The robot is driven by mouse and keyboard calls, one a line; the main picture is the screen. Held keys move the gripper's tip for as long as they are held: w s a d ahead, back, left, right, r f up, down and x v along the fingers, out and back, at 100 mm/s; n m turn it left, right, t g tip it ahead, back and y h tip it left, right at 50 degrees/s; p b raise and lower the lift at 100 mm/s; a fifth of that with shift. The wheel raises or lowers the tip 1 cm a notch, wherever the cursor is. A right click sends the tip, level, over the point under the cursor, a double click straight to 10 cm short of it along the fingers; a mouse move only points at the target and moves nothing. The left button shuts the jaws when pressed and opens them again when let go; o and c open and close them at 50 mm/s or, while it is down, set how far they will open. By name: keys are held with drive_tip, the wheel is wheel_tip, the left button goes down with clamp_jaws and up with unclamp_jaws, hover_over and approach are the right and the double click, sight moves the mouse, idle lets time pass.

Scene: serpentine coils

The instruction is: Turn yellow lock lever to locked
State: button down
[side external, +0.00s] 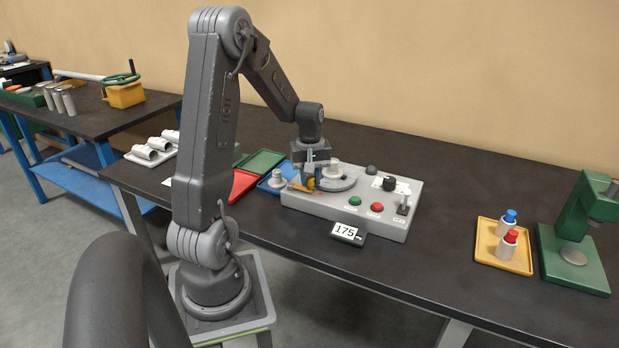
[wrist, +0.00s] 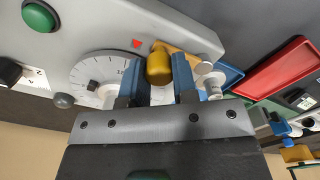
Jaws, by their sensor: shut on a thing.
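The yellow lock lever (wrist: 159,66) sits at the end of the grey control box (side external: 330,205), beside the round graduated dial (wrist: 95,70). In the wrist view its rounded knob is between my two blue fingers, and its arm runs right toward a metal post (wrist: 204,68). My gripper (wrist: 162,80) is shut on the lever's knob. In the side view my gripper (side external: 309,182) points down at the left part of the box, and only a bit of the yellow lever shows. A small red mark (wrist: 136,43) lies on the panel near the knob.
The box also carries a green button (side external: 355,200), a red button (side external: 377,207), a black knob (side external: 403,187) and a toggle (side external: 404,205). A display reading 175 (side external: 347,233) stands in front. Red (side external: 243,184), green and blue trays lie left. A yellow tray (side external: 488,256) with two capped bottles is right.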

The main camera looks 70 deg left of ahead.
sight(310, 176)
drive_tip(key=shift+w+r, duration=0.1)
drive_tip(key=c, duration=0.9)
unclamp_jaws()
wheel_tip(310, 176, up, 14)
drive_tip(key=d+r+m+t+y, duration=0.1)
drive_tip(key=d+r+m+t, duration=0.15)
drive_tip(key=d+m, duration=0.9)
drive_tip(key=s+d+m+t, duration=0.1)
drive_tip(key=s+d+m, duration=0.1)
drive_tip(key=d, duration=0.7)
drive_tip(key=s+d+m+t+h, duration=0.1)
drive_tip(key=s+d, duration=0.3)
drive_tip(key=d, duration=0.5)
drive_tip(key=shift+s+d+f+m+t, duration=0.3)
drive_tip(key=shift+f+m+t, duration=0.2)
drive_tip(key=shift+m, duration=0.35)
